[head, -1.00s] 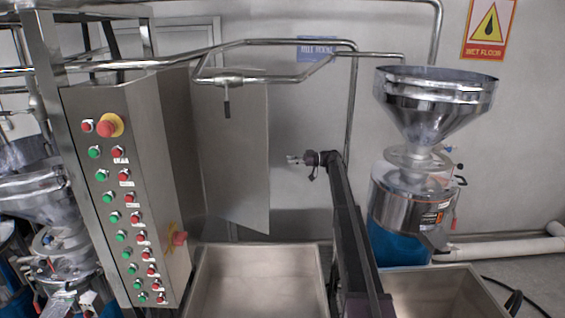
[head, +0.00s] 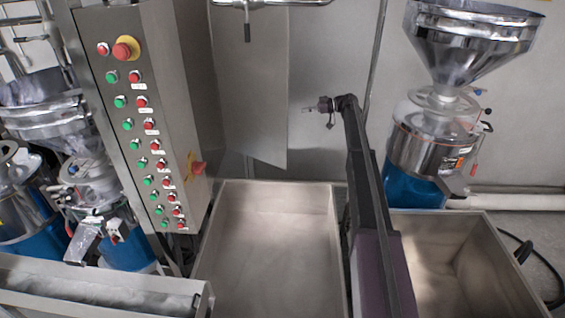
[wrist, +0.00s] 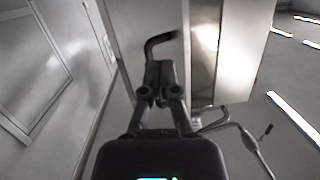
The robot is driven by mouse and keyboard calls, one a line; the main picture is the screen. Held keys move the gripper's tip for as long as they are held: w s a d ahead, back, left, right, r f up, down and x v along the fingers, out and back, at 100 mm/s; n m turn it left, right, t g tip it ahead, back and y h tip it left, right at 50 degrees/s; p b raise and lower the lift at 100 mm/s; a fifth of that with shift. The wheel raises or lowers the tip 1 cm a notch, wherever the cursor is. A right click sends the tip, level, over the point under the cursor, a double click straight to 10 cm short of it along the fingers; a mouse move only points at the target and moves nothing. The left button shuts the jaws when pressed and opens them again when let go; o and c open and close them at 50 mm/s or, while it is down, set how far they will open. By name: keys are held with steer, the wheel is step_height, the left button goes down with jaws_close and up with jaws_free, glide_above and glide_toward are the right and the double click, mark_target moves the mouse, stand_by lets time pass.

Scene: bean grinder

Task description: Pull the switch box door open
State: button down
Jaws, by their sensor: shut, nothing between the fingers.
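The switch box (head: 145,75) is a tall steel cabinet at the left of the head view, with rows of red and green buttons on its front. A flat steel panel, apparently its door (head: 250,100), stands swung out to the right from the cabinet's rear side. My gripper (head: 308,109) is just right of the panel's free edge in the picture; the depth between them is unclear. In the wrist view my gripper (wrist: 157,78) is shut with its fingers together and empty. A dark bent bar (wrist: 160,42) shows just beyond the fingers; I cannot tell what it belongs to.
A steel bin (head: 270,250) lies below the panel, and another bin (head: 440,270) is at the right. A grinder with a steel funnel (head: 465,45) stands at the right. A red knob (head: 197,168) juts from the cabinet's side. A steel pipe (head: 295,3) crosses above the panel.

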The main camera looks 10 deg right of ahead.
steer(key=s+a+f+m+h+b, duration=0.1)
steer(key=s+a+f+h+b, duration=0.25)
steer(key=f, duration=0.45)
steer(key=s+a+f+m+h+b, duration=0.1)
steer(key=s+a+f+h+b, duration=0.15)
steer(key=s+a+f, duration=0.35)
steer(key=n+t+h+b, duration=1.2)
steer(key=n+h+b, duration=0.3)
steer(key=h+b, duration=0.7)
glide_toward(282, 164)
steer(key=b+v, duration=0.1)
steer(key=v, duration=0.5)
steer(key=shift+s+d+r+y, duration=0.15)
steer(key=shift+s+r+y, duration=0.15)
steer(key=shift+r+y, duration=0.1)
steer(key=shift+w+d+m, duration=0.1)
steer(key=shift+m, duration=0.2)
steer(key=x, duration=1.3)
steer(key=shift+w+d+r, duration=0.1)
steer(key=shift+w+d, duration=0.05)
steer(key=shift+w, duration=0.2)
